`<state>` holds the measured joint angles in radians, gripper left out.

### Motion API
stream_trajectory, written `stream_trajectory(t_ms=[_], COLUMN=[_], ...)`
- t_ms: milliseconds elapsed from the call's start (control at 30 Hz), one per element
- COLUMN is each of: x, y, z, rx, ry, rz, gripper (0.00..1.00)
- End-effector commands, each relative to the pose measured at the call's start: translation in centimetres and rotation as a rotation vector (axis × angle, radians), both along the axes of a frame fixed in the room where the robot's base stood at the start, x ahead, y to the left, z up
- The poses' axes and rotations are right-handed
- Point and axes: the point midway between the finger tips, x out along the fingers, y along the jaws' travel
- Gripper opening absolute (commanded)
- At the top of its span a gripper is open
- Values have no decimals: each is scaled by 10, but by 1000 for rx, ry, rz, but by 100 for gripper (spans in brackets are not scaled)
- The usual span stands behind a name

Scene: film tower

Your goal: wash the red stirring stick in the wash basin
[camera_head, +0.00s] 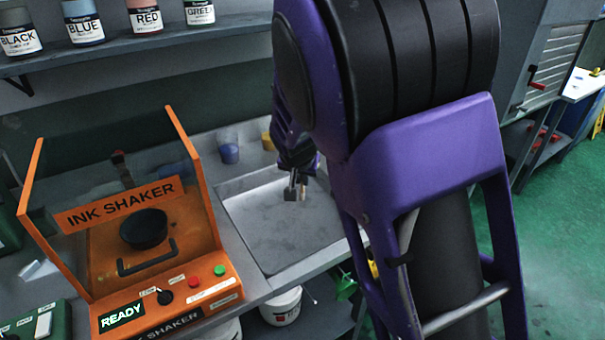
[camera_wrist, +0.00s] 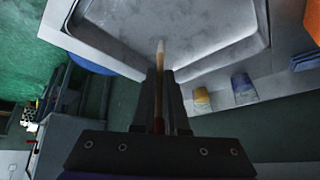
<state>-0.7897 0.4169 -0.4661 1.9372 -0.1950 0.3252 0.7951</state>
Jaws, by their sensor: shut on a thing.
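My gripper (camera_head: 297,188) is over the back part of the wash basin (camera_head: 262,232) in the head view. That pale tip points over the grey basin (camera_wrist: 132,12). In the head view only a small pale bit of the stick shows beside the jaws. I cannot tell whether its tip touches the basin floor. The basin looks empty.
The orange ink shaker (camera_head: 143,235) stands left of the basin, its display reading READY. A blue cup (camera_head: 229,149) and a yellow cup (camera_head: 268,140) stand behind the basin. Ink jars, including RED (camera_head: 145,16), line the shelf above. A white bucket (camera_head: 281,306) is below.

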Motion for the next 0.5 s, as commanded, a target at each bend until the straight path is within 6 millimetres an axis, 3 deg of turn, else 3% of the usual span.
stream_trajectory(t_ms=[500], x=[0], y=[0], z=[-46], rx=[-1], ry=[1], rz=[0], gripper=[0])
